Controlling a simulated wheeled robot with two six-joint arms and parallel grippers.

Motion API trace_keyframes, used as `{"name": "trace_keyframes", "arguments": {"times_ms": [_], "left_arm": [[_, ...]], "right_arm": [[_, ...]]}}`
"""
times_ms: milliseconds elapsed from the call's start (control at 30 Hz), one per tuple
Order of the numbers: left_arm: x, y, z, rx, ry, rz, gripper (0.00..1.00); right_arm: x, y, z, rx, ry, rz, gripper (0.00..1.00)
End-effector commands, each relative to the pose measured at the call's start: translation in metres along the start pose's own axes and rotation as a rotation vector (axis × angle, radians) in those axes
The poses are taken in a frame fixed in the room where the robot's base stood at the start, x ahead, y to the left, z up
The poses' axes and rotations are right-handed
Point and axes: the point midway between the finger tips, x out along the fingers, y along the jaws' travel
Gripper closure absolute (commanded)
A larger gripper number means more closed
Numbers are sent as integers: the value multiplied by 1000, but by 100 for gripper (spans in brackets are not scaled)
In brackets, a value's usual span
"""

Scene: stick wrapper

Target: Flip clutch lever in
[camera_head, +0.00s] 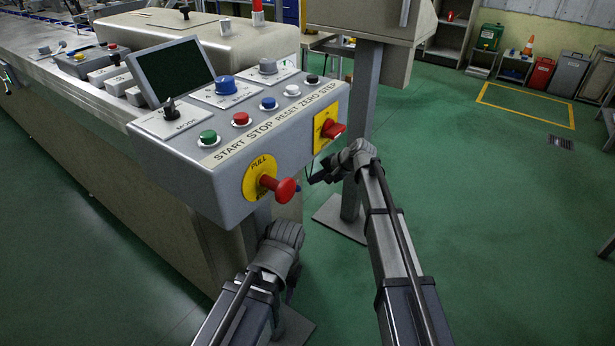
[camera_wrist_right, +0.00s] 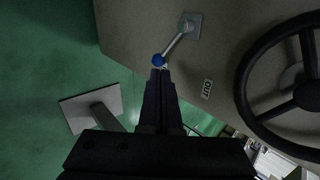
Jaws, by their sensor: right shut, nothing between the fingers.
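The clutch lever is a short metal rod (camera_wrist_right: 176,44) with a blue ball knob (camera_wrist_right: 158,60), coming from a square plate (camera_wrist_right: 192,26) on the machine's side in the right wrist view. An "OUT" label (camera_wrist_right: 207,88) is beside it. My right gripper (camera_wrist_right: 160,73) is shut and empty, its tips right at the knob; I cannot tell whether they touch. In the head view my right gripper (camera_head: 316,178) is beside the console's right end, and the lever is mostly hidden there. My left arm ends below the console front, its fingers hidden.
A black handwheel (camera_wrist_right: 292,88) is close to the lever on the right. The console (camera_head: 190,165) carries a red pull knob (camera_head: 286,190), a red rotary switch (camera_head: 333,130) and several buttons. A grey post (camera_head: 357,130) stands behind my right gripper. The green floor at right is open.

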Motion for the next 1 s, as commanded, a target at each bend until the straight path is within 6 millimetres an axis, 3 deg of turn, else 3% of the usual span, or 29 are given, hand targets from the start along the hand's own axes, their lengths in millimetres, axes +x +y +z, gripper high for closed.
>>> {"name": "trace_keyframes", "arguments": {"times_ms": [33,100,400,1000], "left_arm": [[-16,-2,1,-1,0,1,54],[-25,-2,2,-1,0,3,54],[-49,-4,3,-3,0,9,54],[-51,-4,3,-3,0,10,54]], "right_arm": [[-18,-5,2,0,0,0,100],[-31,-4,2,0,0,0,100],[-66,-2,0,0,-1,-1,100],[-70,0,0,-1,-1,0,100]]}}
